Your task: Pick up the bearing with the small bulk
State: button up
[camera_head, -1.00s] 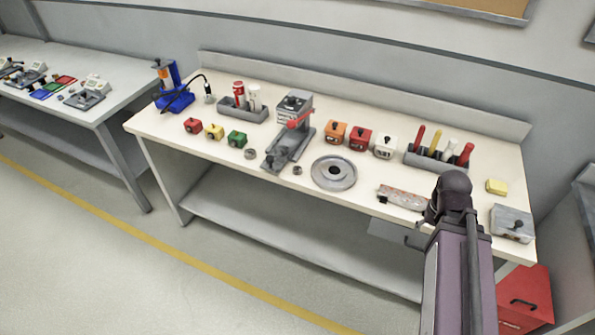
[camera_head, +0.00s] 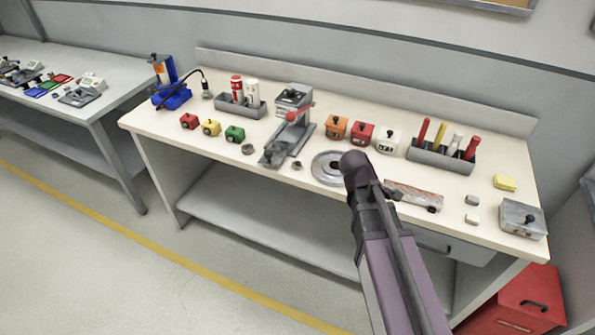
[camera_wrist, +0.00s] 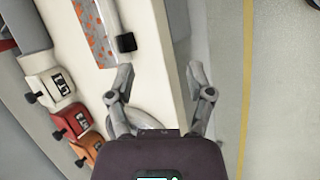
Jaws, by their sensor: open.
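Two small grey ring-like parts that look like bearings lie near the front of the workbench in the head view. The smaller bearing (camera_head: 298,165) is just right of the grey press base, and the larger bearing (camera_head: 248,149) is to its left. My gripper (camera_wrist: 160,72) is open and empty in the wrist view, above the bench's front edge. In the head view my arm end hides the gripper's fingers; it is over the right side of the round plate, right of both bearings. No bearing is visible in the wrist view.
A grey press (camera_head: 290,125) with a red handle stands beside the smaller bearing. The round metal plate (camera_head: 325,170) lies to its right. Green, yellow and red small blocks are left. Orange, red and white boxes (camera_head: 388,140) stand behind. A spotted bar (camera_head: 414,196) lies right.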

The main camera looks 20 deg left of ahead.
jog(key=w+a+n+t+b, duration=0.1)
jog(key=a+n+t+b, duration=0.3)
jog(key=a+n, duration=0.9)
jog(key=n+t+b, duration=0.3)
jog(key=n+t, duration=0.2)
jog(key=n, duration=0.1)
send_near(295, 165)
jog(key=s, duration=0.1)
jog(key=s+r, duration=0.2)
jog(key=shift+s+a+y, duration=0.15)
jog(key=shift+a+y, duration=0.15)
jog(key=shift+y, duration=0.1)
jog(key=shift+b+x, duration=1.6)
jog(key=shift+x, duration=2.7)
jog(key=shift+d+f+m, duration=0.1)
jog(key=shift+m, duration=0.2)
jog(key=b+x, duration=0.2)
jog(key=x, duration=0.2)
jog(key=shift+f, duration=0.2)
jog(key=shift+w+d, duration=0.1)
jog(key=shift+w, duration=0.35)
